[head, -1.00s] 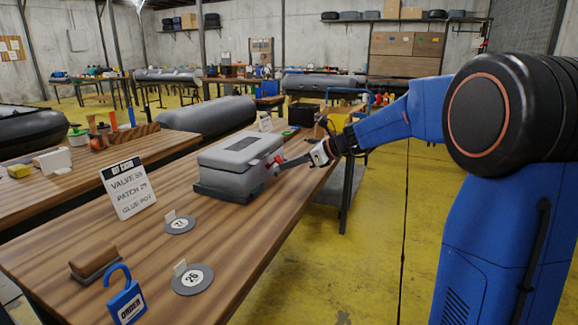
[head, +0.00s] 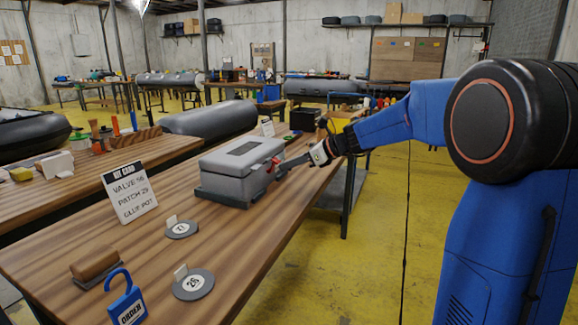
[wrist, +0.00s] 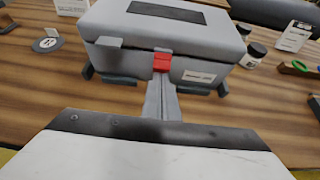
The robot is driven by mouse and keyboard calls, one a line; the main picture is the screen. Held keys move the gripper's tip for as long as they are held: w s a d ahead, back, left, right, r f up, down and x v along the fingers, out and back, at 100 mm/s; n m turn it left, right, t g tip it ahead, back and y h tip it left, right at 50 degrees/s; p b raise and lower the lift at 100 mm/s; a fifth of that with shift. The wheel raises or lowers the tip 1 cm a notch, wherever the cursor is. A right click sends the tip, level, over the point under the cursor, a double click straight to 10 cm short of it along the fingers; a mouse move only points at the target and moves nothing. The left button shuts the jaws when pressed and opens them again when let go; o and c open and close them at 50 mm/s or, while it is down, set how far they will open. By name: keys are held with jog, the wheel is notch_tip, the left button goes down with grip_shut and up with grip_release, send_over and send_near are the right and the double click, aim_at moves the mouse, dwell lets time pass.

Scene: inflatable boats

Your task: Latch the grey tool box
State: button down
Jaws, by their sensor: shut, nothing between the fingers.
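The grey tool box (head: 232,172) stands on the wooden table with its lid down, on a dark base. Its red latch (wrist: 161,63) is at the middle of the front face in the wrist view, just below the lid edge. My gripper (head: 281,167) is shut and empty, its fingers pointing at the front of the box. In the wrist view the closed fingertips (wrist: 161,77) are at the lower edge of the red latch and seem to touch it. The fingers hide what lies directly below the latch, and I cannot tell whether the latch is fully fastened.
A card sign (head: 130,193), round numbered discs (head: 193,284), a brown-handled block (head: 95,268) and a blue padlock tag (head: 127,304) stand nearer on the table. Small jars (wrist: 254,55) and a black box (head: 304,117) are beyond the tool box.

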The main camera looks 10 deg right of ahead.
jog(key=shift+w+a+r, duration=0.1)
jog(key=shift+r, duration=0.25)
jog(key=f+v, duration=0.1)
jog(key=v, duration=0.7)
jog(key=shift+s+d, duration=0.3)
jog(key=shift+d, duration=0.1)
dwell(0.4)
